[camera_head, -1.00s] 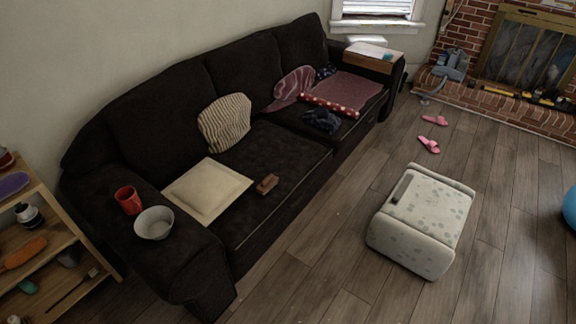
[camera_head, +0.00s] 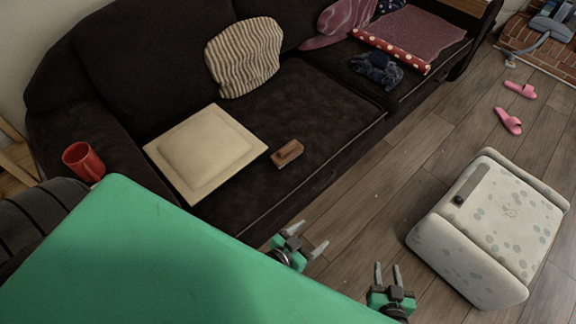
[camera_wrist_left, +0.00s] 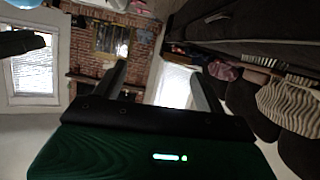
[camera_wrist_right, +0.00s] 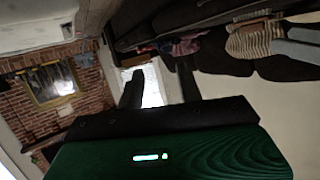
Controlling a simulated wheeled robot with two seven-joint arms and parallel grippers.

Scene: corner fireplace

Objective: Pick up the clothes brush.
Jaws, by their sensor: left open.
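The clothes brush (camera_head: 287,153) is a small brown block lying on the dark sofa seat (camera_head: 330,110), near its front edge and just right of the cream square cushion (camera_head: 205,150). My left gripper (camera_head: 306,238) is open and empty, in front of the sofa, below and slightly right of the brush in the head view. My right gripper (camera_head: 388,267) is open and empty, further right. Both are apart from the brush. I cannot make out the brush in either wrist view; the left wrist view shows the empty left fingers (camera_wrist_left: 157,85), the right one the empty right fingers (camera_wrist_right: 160,88).
A striped pillow (camera_head: 243,58) leans on the backrest behind the brush. A red mug (camera_head: 83,161) stands on the left armrest. The seat around the brush is clear.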

